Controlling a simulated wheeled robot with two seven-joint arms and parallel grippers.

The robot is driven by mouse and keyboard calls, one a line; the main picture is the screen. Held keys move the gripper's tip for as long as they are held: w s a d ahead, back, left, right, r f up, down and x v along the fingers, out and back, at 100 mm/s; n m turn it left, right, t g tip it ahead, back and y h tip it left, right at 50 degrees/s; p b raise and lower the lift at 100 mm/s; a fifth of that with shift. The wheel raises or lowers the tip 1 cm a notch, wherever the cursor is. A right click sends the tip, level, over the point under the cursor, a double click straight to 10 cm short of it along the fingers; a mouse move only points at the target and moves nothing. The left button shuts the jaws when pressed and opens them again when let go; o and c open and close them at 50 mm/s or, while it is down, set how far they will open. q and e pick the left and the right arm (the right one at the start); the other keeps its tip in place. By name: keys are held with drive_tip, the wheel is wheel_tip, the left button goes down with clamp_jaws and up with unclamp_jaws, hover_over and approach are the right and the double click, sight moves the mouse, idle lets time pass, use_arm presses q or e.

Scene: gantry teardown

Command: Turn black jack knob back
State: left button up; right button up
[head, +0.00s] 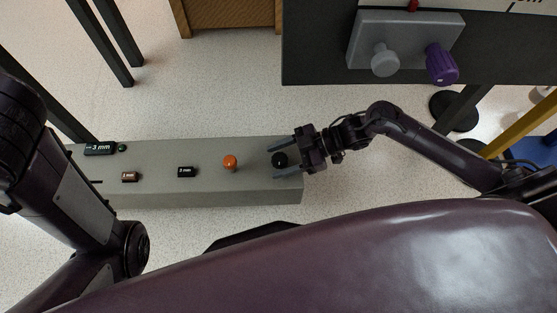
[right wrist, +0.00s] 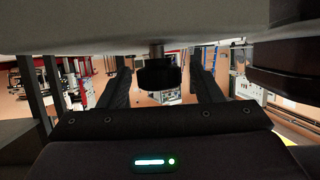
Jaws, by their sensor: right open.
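The black jack knob (head: 280,159) sits at the right end of the long grey box (head: 215,146). In the right wrist view the knob (right wrist: 158,75) shows on a short metal stem, between my two finger pads. My right gripper (head: 279,160) is open, with one finger on each side of the knob. A gap shows between the knob and each finger in the right wrist view. My left arm (head: 70,190) comes in at the left of the head view, but its gripper is out of sight.
An orange knob (head: 230,162) stands left of the black one on the box. A dark panel (head: 315,65) with a grey knob (head: 384,60) and a purple knob (head: 441,64) is at the upper right.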

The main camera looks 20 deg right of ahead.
drive_tip(key=shift+a, duration=0.3)
drive_tip(key=shift+c, duration=0.2)
drive_tip(key=c, duration=1)
drive_tip(key=shift+o, duration=0.2)
drive_tip(key=shift+w+f+n+g+b, duration=0.15)
drive_tip(key=shift+n+g+b, duration=0.25)
drive_tip(key=shift+b, duration=0.2)
drive_tip(key=shift+n+g, duration=0.4)
drive_tip(key=shift+g, duration=0.1)
drive_tip(key=o, duration=1)
drive_tip(key=shift+d, duration=0.1)
